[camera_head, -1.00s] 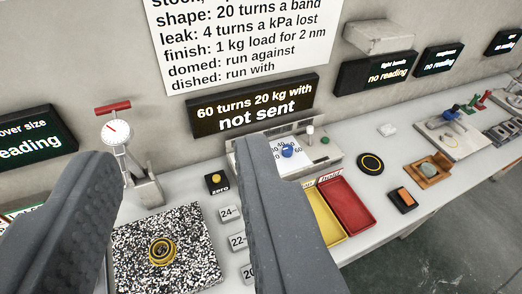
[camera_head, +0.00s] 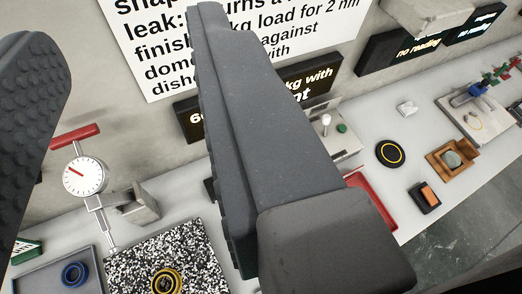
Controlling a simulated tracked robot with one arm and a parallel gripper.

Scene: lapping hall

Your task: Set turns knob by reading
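My gripper (camera_head: 128,50) is open and empty, its two dark grey fingers wide apart and large in the view. The turns knob, a blue knob on a white numbered dial in the earlier frame, is hidden behind my right finger. Only the right end of its console shows, with a white-topped lever (camera_head: 326,122) and a green button (camera_head: 342,128). The dark display (camera_head: 318,83) above it is partly covered; "kg with" and the end of the lower line show. A dial gauge (camera_head: 85,176) with a red needle and red handle stands at the left.
A black-and-white speckled plate (camera_head: 125,262) bears a yellow-and-black ring (camera_head: 167,281). A grey tray (camera_head: 55,278) holds a blue ring. A red bin (camera_head: 375,200) shows beside my right finger. A wall sheet (camera_head: 150,60) is partly covered. Clear bench lies around a round black pad (camera_head: 390,153).

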